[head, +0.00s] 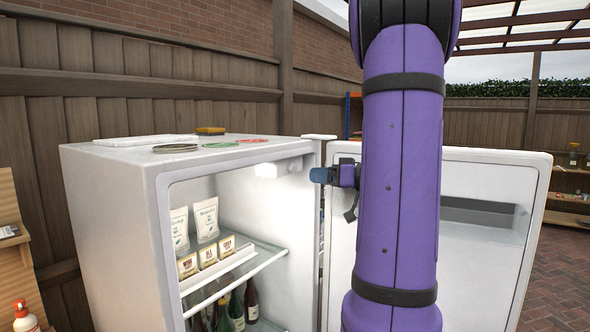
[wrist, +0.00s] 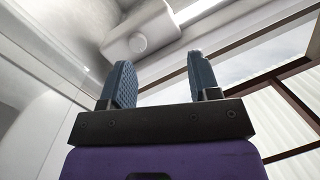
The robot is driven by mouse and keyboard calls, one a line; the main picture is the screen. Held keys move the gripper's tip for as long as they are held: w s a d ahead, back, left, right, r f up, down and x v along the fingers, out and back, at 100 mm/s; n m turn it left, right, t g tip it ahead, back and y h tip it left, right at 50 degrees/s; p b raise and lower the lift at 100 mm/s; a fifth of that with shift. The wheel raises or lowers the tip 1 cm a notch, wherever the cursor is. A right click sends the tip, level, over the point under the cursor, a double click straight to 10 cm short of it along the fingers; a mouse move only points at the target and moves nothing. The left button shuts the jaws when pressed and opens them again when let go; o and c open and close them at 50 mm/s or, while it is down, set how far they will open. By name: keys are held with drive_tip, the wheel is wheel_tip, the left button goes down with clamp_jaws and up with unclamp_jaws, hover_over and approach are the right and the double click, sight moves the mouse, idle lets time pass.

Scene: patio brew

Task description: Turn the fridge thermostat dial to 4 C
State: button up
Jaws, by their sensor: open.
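The fridge (head: 118,205) stands open, its white door (head: 490,255) swung out to the right. The thermostat housing (head: 268,170) is a small white box under the fridge ceiling, with a round white dial (head: 294,166) on it. In the wrist view the housing (wrist: 160,35) and the dial (wrist: 138,43) show above my fingers; no marks on the dial can be read. My gripper (head: 318,175) is just to the right of the dial, apart from it. In the wrist view its two blue fingers (wrist: 160,83) are spread with nothing between them.
White pouches (head: 205,220) and small labelled boxes (head: 208,254) stand on the glass shelf. Dark bottles (head: 237,308) stand below. Flat round mats (head: 220,145) and a yellow item (head: 210,130) lie on the fridge top. The open door is close to my arm's right side.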

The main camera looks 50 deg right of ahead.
sight(295, 168)
drive_tip(key=shift+t+h, duration=0.6)
drive_tip(key=shift+h, duration=0.2)
drive_tip(key=w, duration=0.3)
drive_tip(key=w+d, duration=0.1)
drive_tip(key=w, duration=0.2)
drive_tip(key=w+d, duration=0.1)
drive_tip(key=w, duration=0.2)
drive_tip(key=shift+w+r, duration=0.25)
drive_tip(key=shift+w, duration=0.05)
drive_tip(key=shift+c, duration=0.2)
drive_tip(key=c, duration=0.9)
